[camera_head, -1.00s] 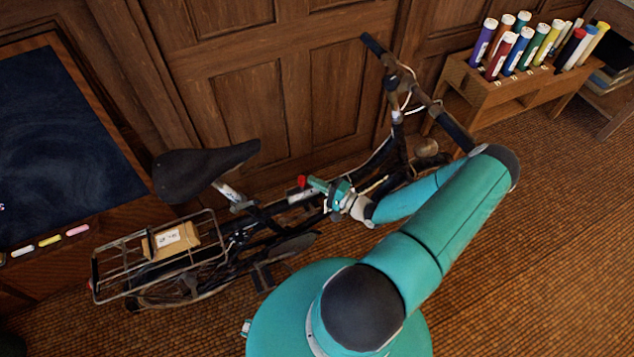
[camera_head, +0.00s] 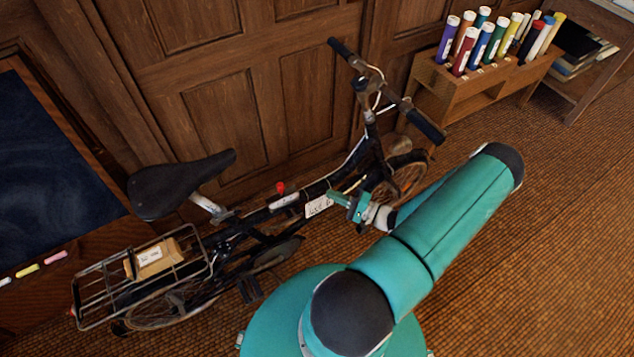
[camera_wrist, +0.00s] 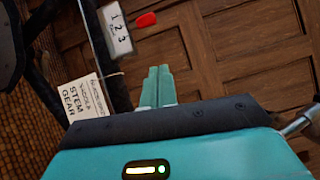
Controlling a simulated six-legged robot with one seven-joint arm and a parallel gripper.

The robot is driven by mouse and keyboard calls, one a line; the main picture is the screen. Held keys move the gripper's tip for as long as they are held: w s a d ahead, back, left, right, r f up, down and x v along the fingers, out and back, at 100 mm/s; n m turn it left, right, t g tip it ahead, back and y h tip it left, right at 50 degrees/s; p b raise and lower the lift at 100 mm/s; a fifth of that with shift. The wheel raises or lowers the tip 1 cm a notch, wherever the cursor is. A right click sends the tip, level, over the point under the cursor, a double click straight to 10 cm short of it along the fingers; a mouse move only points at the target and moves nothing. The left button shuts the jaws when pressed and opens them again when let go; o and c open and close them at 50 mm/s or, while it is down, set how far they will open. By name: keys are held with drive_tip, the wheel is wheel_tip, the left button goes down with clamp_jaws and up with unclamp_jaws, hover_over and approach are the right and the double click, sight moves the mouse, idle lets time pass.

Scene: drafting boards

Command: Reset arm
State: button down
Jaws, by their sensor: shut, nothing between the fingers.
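My gripper (camera_head: 341,199) is in front of the bicycle's frame, at the end of my teal arm. In the wrist view the two teal fingers (camera_wrist: 158,86) lie side by side, closed, with nothing between them. Close by on the bicycle (camera_head: 268,214) are a combination lock (camera_wrist: 116,32) marked 1 2 3, a red piece (camera_wrist: 146,19) and a white printed tag (camera_wrist: 93,97). The tag hangs beside the gripper in the head view (camera_head: 318,205). Whether the fingers touch the bicycle cannot be told.
The bicycle stands before wood-panelled doors (camera_head: 225,115), with a small parcel (camera_head: 155,257) on its rear rack. A blackboard (camera_head: 45,165) with chalks is at the left. A wooden stand (camera_head: 470,98) of coloured tubes is at the upper right. The floor at the right is clear.

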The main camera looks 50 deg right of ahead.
drive_tip(key=shift+s, duration=0.1)
drive_tip(key=w+a+r+n+g+y, duration=0.1)
drive_tip(key=w+a+r+n+g, duration=0.1)
drive_tip(key=a+r+n+g, duration=0.45)
drive_tip(key=w+a+r+n+g, duration=0.15)
drive_tip(key=a+r+g, duration=0.3)
drive_tip(key=r, duration=0.55)
drive_tip(key=w+a+r+n+g+y, duration=0.1)
drive_tip(key=w+a+r+n+g, duration=0.25)
drive_tip(key=a+r+g, duration=0.35)
drive_tip(key=s+a+r+n+t+h, duration=0.2)
drive_tip(key=a+r, duration=0.4)
drive_tip(key=r, duration=0.4)
drive_tip(key=s+a+r+n+t+h, duration=0.2)
drive_tip(key=s+a+r+h, duration=0.3)
drive_tip(key=r, duration=0.6)
drive_tip(key=shift+s+a+t+h, duration=0.4)
drive_tip(key=shift+s+a+t, duration=0.3)
drive_tip(key=shift+a+t, duration=0.2)
